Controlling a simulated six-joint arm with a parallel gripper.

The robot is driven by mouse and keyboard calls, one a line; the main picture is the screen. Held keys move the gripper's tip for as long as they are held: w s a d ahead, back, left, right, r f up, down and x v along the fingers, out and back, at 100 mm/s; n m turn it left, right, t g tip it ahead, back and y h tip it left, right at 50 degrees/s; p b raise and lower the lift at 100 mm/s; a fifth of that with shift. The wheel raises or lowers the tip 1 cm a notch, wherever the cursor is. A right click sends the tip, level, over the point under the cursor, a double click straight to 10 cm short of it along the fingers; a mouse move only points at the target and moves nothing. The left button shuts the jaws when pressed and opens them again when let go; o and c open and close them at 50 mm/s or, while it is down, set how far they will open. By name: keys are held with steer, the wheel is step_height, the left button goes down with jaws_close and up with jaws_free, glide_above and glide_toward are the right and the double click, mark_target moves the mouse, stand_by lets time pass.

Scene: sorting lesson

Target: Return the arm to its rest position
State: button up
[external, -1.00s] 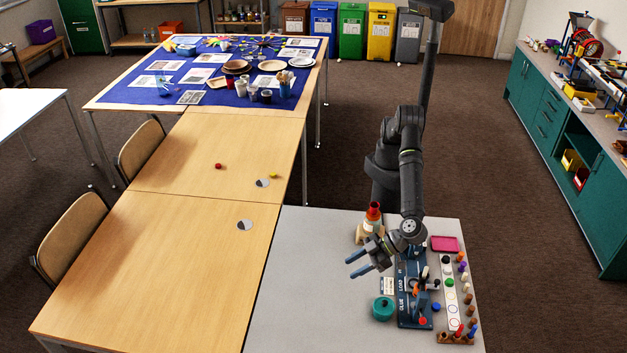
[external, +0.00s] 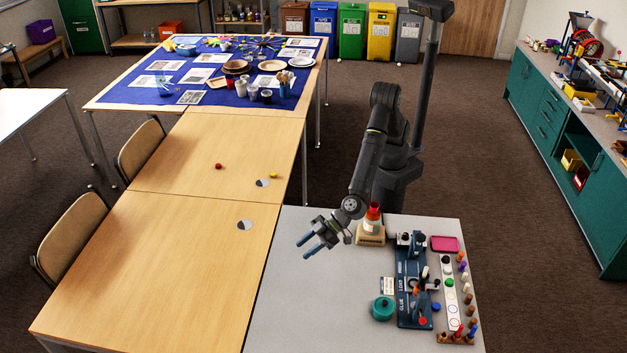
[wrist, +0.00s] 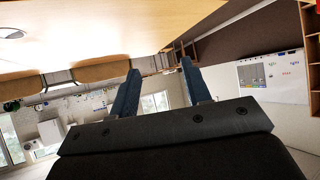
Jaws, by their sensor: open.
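My gripper (external: 309,248) is open and empty, with its two blue fingers apart. It hangs in the air over the left part of the grey table (external: 300,315), near the edge of the wooden table (external: 190,230). In the wrist view the gripper's fingers (wrist: 160,85) point away with nothing between them. My arm comes down from the dark post at the upper right and reaches to the left.
An orange and white cone on a wooden base (external: 371,236) stands right of my gripper. A blue fixture (external: 411,290), a teal pot (external: 382,308), a pink tray (external: 445,243) and a board of coloured pegs (external: 452,310) are farther right. The grey table's left part is clear.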

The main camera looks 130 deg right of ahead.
steer(key=s+d+f+n+y, duration=0.1)
steer(key=d+f, duration=0.3)
steer(key=d, duration=0.6)
steer(key=shift+s+f, duration=0.2)
steer(key=shift+s, duration=0.5)
